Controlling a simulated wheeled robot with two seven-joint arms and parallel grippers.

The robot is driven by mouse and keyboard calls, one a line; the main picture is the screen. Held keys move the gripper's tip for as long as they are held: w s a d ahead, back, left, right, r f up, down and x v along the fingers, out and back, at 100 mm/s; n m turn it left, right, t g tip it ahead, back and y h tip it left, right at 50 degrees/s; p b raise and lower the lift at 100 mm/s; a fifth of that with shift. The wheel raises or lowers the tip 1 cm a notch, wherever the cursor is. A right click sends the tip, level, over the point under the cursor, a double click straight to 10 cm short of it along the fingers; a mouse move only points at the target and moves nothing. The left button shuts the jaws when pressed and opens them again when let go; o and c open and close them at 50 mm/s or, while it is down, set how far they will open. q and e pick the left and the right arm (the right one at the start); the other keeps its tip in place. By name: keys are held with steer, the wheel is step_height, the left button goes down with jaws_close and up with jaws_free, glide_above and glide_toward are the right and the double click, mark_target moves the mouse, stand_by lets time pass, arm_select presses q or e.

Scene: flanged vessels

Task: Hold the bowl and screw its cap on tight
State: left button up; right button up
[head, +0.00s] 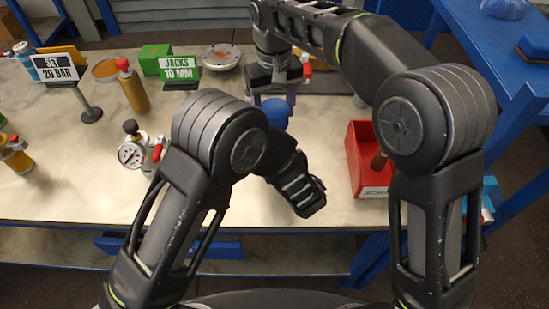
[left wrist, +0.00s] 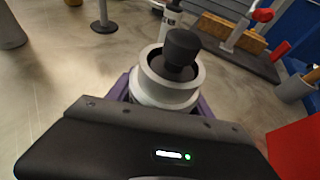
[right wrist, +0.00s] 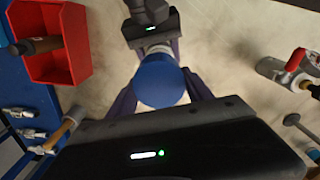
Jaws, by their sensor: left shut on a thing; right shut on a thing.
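The blue round cap (head: 275,113) shows at the middle of the table in the head view, just in front of my right gripper (head: 287,88). In the right wrist view the cap (right wrist: 160,82) sits between the purple fingers of that gripper, which is shut on it. My left gripper (left wrist: 165,88) is shut on a pale grey round body (left wrist: 160,90), apparently the bowl, with a black knob-like part (left wrist: 182,48) at its end. The left gripper (right wrist: 155,42) also shows just beyond the cap. I cannot tell whether cap and bowl touch.
A red bin (head: 360,145) stands to the right, and a gauge with a red-handled valve (head: 132,153) to the left. Signs, a green box (head: 154,60) and a round flange (head: 221,56) stand farther back.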

arm_select(q)
jaws_close()
arm_select(e)
steer(key=shift+f, duration=2.5)
steer(key=shift+f, duration=0.15)
steer(key=shift+f, duration=0.75)
steer(key=shift+f, duration=0.6)
